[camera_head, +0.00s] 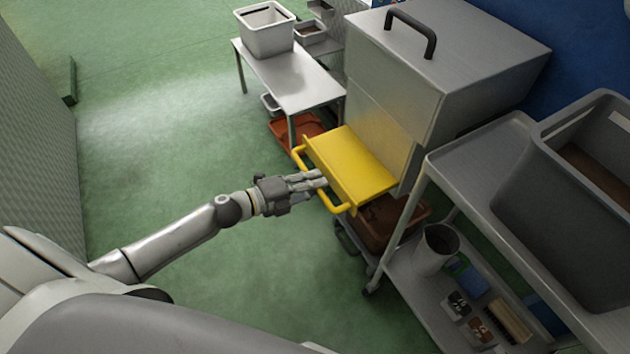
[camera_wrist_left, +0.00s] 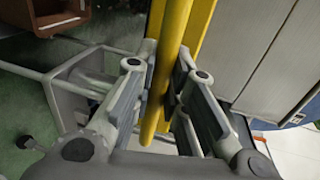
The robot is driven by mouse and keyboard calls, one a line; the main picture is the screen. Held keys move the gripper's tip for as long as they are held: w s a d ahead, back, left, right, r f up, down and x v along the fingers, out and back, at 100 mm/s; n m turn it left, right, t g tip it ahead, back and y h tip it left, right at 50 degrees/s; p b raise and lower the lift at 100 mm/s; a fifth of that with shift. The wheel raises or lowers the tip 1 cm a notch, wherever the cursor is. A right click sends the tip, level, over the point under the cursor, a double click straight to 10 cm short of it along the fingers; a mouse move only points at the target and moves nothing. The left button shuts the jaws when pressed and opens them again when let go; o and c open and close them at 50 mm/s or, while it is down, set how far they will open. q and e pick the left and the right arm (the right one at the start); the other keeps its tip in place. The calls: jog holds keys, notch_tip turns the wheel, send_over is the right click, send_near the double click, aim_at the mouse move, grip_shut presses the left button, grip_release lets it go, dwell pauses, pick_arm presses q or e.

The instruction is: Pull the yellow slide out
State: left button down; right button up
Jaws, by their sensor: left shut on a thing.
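The yellow slide (camera_head: 352,166) sticks out of the front of a grey metal machine (camera_head: 400,84) in the head view. It has a yellow bar handle along its front edge. My left gripper (camera_head: 318,181) is at the middle of that handle. In the left wrist view the two fingers of my left gripper (camera_wrist_left: 165,88) are closed around the yellow handle bar (camera_wrist_left: 168,60), one on each side. How far the slide reaches inside the machine is hidden. My right gripper is not in view.
A metal table (camera_head: 296,82) with a white bin (camera_head: 265,28) stands behind. A grey cart (camera_head: 470,150) with a large grey tub (camera_head: 590,190) stands at the right. A brown crate (camera_head: 378,222) sits below the slide. The green floor (camera_head: 190,120) on the left is clear.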

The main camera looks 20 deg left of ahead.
pick_arm(q)
jog(key=c, duration=1.5)
grip_release()
jog(key=shift+a+f, duration=0.1)
jog(key=shift+a, duration=0.05)
jog(key=shift+o, duration=0.2)
jog(key=v, duration=1.2)
jog(key=shift+f, duration=0.1)
